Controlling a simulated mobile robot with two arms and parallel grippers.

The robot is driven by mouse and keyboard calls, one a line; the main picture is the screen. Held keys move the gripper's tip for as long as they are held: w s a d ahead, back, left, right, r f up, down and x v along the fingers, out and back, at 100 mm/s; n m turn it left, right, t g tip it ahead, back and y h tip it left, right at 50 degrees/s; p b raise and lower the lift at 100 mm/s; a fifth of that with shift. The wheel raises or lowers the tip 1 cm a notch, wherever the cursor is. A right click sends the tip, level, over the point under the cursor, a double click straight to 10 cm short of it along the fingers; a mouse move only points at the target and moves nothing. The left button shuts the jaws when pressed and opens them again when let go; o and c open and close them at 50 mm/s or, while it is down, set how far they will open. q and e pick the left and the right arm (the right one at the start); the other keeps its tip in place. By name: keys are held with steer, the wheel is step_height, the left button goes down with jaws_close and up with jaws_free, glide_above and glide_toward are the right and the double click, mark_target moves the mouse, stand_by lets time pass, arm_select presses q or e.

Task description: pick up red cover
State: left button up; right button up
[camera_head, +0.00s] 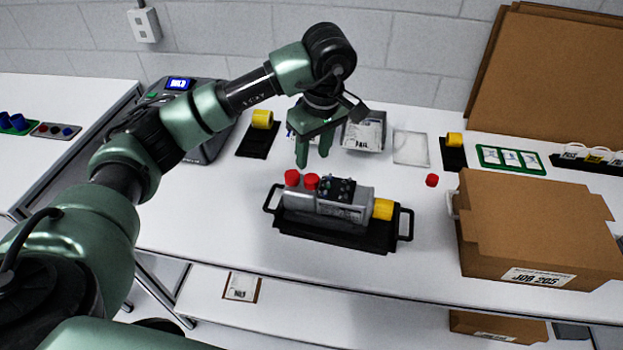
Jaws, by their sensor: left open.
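Two red covers sit side by side on the left end of the grey servo unit (330,208): a left red cover (292,177) and a right red cover (311,182). The unit lies in a black tray (384,240) with handles and has a yellow cap (383,209) on its right end. Another small red cover (432,180) lies alone on the table to the right. My left gripper (313,160) is open and points down, just above and behind the two red covers, with nothing visible between its fingers. My right gripper is not in view.
A cardboard box (530,225) labelled JOB 205 stands at the right. Behind the tray are bins with labels, a clear square piece (411,147), black holders with yellow caps (455,140) and a green-framed card (511,159). The white table (200,215) is clear left of the tray.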

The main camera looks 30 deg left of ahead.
mark_target(311, 178)
arm_select(q)
step_height(311, 178, down, 6)
steer(key=p, duration=0.3)
steer(key=shift+a+f, duration=0.15)
steer(key=shift+f, duration=0.25)
jaws_close()
